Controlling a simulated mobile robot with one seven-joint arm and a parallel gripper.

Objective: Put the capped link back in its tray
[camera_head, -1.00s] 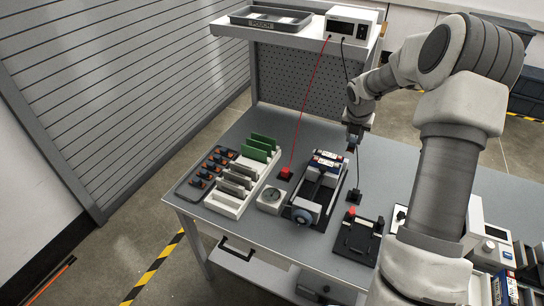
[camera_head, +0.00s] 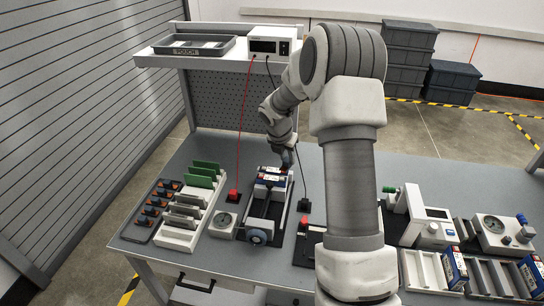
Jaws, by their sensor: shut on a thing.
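My gripper (camera_head: 287,160) is above the far end of the dark clamp fixture, near a blue-and-white block (camera_head: 270,180) in it. It is shut on a small dark thing with a touch of orange, which I take to be the capped link (camera_head: 284,169); the arm partly hides it and its detail is too small to read. The link tray (camera_head: 136,233) lies at the table's left end. It holds several dark links with orange parts. The gripper is well to the right of this tray, with the card rack between them.
A white rack (camera_head: 172,241) with green and grey boards stands beside the tray. Red and black leads hang from the shelf instrument (camera_head: 268,46). My arm hides part of the table.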

